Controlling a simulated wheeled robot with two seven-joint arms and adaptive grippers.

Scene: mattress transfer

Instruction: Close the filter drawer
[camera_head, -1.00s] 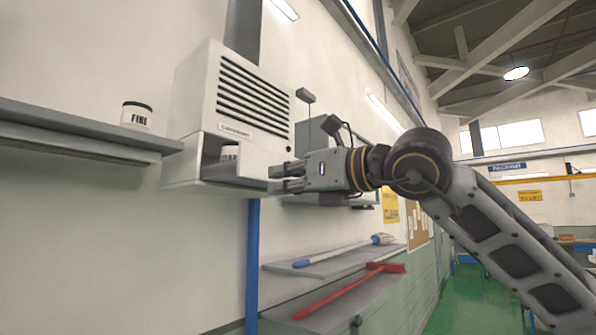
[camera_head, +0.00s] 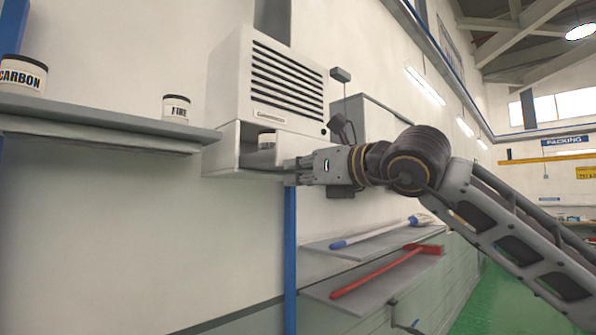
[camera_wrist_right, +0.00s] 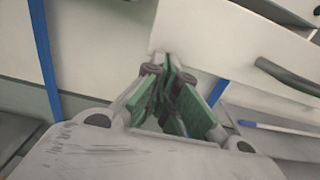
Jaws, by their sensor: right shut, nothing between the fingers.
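The white wall unit (camera_head: 262,85) has a louvred front, and its filter drawer (camera_head: 268,158) sits in the dark bay below the louvres. The drawer stands partly out, with a white-lidded jar (camera_head: 267,140) showing in it. My right gripper (camera_head: 288,171) is shut and empty, its fingertips at the drawer's outer face; the head view does not settle whether they touch. In the right wrist view the shut fingers (camera_wrist_right: 165,62) point at a pale panel (camera_wrist_right: 225,45). My left gripper is not in view.
A grey shelf (camera_head: 100,118) on the left bears a FINE jar (camera_head: 176,109) and a CARBON jar (camera_head: 22,76). Below right, grey ledges hold a blue-handled brush (camera_head: 370,235) and a red tool (camera_head: 385,270). A blue post (camera_head: 290,250) runs down below the unit.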

